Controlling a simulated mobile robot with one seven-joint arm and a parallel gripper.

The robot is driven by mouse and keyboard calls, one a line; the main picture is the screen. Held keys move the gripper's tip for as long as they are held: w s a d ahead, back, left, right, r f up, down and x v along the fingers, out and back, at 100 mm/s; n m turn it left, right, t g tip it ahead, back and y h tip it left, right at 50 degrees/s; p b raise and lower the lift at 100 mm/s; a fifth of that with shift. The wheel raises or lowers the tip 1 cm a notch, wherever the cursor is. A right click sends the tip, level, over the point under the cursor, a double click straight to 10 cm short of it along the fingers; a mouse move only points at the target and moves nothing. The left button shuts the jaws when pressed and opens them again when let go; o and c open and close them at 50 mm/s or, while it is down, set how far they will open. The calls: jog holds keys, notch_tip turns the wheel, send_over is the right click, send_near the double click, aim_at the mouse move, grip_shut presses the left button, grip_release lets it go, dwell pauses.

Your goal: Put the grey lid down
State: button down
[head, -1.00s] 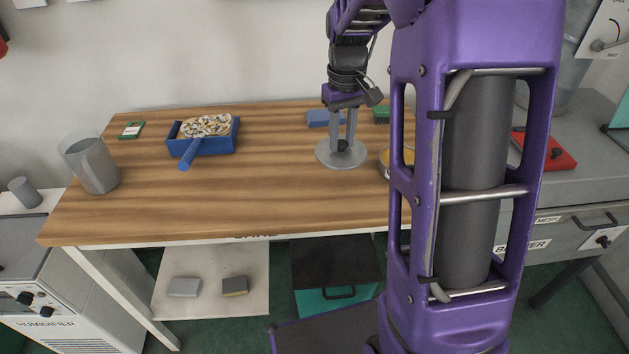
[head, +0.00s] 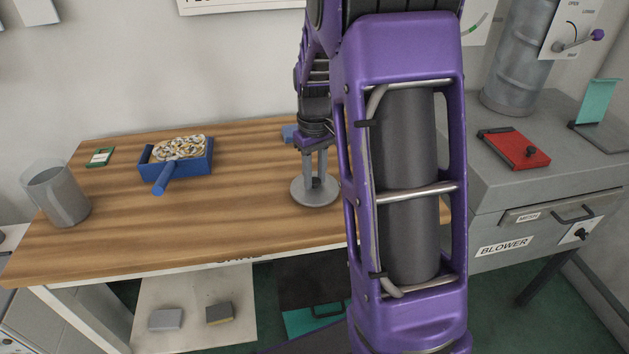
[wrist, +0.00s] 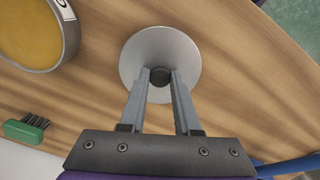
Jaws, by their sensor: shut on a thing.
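The grey lid (head: 314,192) is a flat round disc with a dark knob in its middle. In the head view it is near the right part of the wooden table, just left of my arm. My gripper (head: 317,178) points down and is shut on the lid's knob. In the wrist view the lid (wrist: 160,46) lies below my gripper (wrist: 160,80), with both fingers on either side of the dark knob. The lid looks level and at or close above the tabletop; I cannot tell if it touches.
A round tin with yellow contents (wrist: 32,30) and a green brush (wrist: 26,130) are near the lid. A blue box of rings (head: 178,160) and a grey beaker (head: 57,193) stand to the left. Bare table (head: 220,215) lies between. A red device (head: 514,148) sits right.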

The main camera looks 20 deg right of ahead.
aim_at(314, 180)
jog(key=shift+f, duration=0.55)
jog(key=shift+f, duration=0.25)
jog(key=c, duration=0.6)
grip_release()
jog(key=shift+r, duration=0.1)
notch_tip(314, 180, up, 12)
jog(key=shift+r+p, duration=0.2)
jog(key=shift+p, duration=0.8)
